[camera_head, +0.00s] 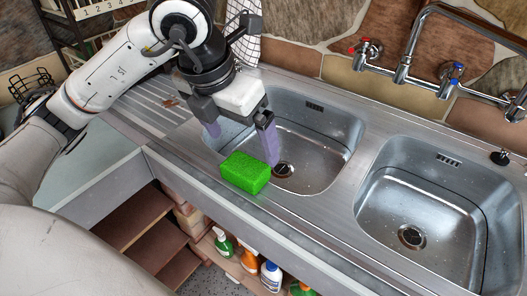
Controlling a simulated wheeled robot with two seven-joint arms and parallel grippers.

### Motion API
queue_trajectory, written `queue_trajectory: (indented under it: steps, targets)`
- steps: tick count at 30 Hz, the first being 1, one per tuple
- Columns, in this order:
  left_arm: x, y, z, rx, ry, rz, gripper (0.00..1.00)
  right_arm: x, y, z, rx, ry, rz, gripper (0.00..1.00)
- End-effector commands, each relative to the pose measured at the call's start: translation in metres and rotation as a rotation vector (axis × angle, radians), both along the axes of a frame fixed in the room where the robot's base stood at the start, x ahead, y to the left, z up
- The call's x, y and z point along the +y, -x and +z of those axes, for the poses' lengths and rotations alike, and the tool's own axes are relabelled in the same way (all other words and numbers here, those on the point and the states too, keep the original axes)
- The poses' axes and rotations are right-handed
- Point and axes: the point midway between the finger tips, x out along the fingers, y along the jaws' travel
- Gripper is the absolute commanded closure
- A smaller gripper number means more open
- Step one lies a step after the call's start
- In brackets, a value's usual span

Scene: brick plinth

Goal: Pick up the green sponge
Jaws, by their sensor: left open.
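A bright green sponge (245,173) lies on the front rim of the steel sink unit, at the near edge of the left basin. My left gripper (240,144) comes in from the upper left and is open, with its two purple-grey fingers spread apart. The right finger hangs just behind the sponge, over the left basin, and the left finger is up and to the left of it. The gripper looks empty; I cannot tell whether a finger touches the sponge. My right gripper does not show.
The left basin (325,150) and the right basin (425,215) are empty. A chrome tap (403,65) stands at the back right. A ribbed drainboard (150,100) lies to the left. Several bottles (247,258) stand on a shelf below the counter.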

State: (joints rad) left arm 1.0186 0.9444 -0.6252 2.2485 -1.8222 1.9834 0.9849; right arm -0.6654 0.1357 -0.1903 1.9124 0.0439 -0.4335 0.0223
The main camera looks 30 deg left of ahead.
Motion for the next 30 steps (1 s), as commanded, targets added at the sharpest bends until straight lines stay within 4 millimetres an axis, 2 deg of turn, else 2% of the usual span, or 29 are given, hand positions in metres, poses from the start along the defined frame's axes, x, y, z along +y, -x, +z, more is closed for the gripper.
queue_trajectory:
  steps: [4,9,12,15,24,30]
  targets:
    - [0.002,-0.004,-0.019,0.008,-0.008,0.005,0.06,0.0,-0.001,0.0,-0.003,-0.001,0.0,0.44]
    - [0.002,-0.011,-0.041,0.006,-0.006,0.003,0.06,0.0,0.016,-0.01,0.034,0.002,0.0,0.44]
    - [0.002,-0.012,-0.048,0.005,-0.006,0.002,0.06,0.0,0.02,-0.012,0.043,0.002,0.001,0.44]
    - [0.004,-0.013,-0.056,0.006,-0.006,0.003,0.06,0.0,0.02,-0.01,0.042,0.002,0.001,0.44]
    - [0.008,-0.021,-0.095,0.005,-0.004,0.0,0.06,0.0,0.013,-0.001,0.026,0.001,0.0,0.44]
    - [0.008,-0.022,-0.1,0.002,-0.004,-0.001,0.06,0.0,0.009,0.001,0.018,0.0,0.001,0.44]
